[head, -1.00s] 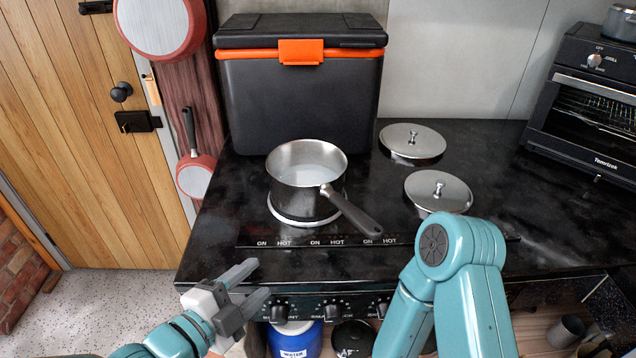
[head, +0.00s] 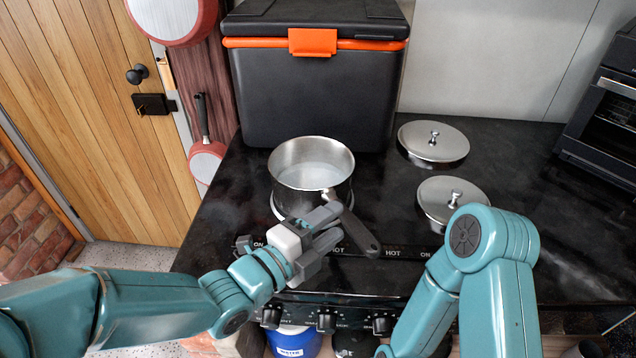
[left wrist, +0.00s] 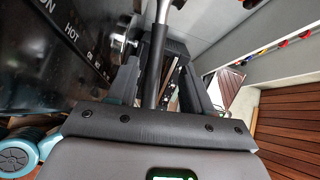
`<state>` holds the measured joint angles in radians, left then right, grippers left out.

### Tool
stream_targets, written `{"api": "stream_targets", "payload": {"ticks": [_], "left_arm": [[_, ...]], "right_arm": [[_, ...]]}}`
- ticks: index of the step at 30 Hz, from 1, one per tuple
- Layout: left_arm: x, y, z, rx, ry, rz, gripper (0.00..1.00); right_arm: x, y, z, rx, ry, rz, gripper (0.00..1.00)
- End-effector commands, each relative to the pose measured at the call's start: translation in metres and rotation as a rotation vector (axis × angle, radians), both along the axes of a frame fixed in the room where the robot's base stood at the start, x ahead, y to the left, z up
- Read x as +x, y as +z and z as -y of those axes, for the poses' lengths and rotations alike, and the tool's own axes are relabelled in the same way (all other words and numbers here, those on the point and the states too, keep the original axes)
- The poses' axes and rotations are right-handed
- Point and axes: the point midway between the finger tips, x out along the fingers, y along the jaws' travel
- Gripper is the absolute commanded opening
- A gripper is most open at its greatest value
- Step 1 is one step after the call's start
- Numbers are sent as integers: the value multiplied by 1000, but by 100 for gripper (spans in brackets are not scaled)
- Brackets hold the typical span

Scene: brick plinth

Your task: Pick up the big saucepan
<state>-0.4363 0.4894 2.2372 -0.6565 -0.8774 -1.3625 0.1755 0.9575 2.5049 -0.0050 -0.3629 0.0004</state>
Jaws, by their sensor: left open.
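The big saucepan (head: 312,187) is a shiny steel pot with pale contents, upright on the hob. Its dark handle (head: 359,231) points toward the front right. My left gripper (head: 333,222) is open at the handle, just in front of the pot. In the left wrist view, the handle (left wrist: 155,65) lies between the two spread fingers of the left gripper (left wrist: 158,75), with its metal end beyond them. I cannot tell whether either finger touches it. My right arm shows at the right, but its gripper is not in view.
Two steel lids, one farther back (head: 433,146) and one nearer (head: 450,203), lie right of the pot. A black cool box (head: 315,90) stands behind it. A toaster oven (head: 605,130) is at the right. Control knobs (head: 326,321) line the front.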

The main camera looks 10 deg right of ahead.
Motion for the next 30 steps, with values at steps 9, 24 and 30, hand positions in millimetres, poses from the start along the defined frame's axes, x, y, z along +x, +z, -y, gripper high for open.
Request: {"api": "stream_targets", "payload": {"ticks": [9, 24, 30], "left_arm": [[22, -7, 33, 1, -1, -3, 50], [34, -10, 51, 0, 0, -1, 21], [34, -11, 51, 0, 0, -1, 0]], "right_arm": [[0, 16, 0, 0, 0, 0, 43], [0, 18, 0, 0, 0, 0, 43], [0, 18, 0, 0, 0, 0, 43]]}}
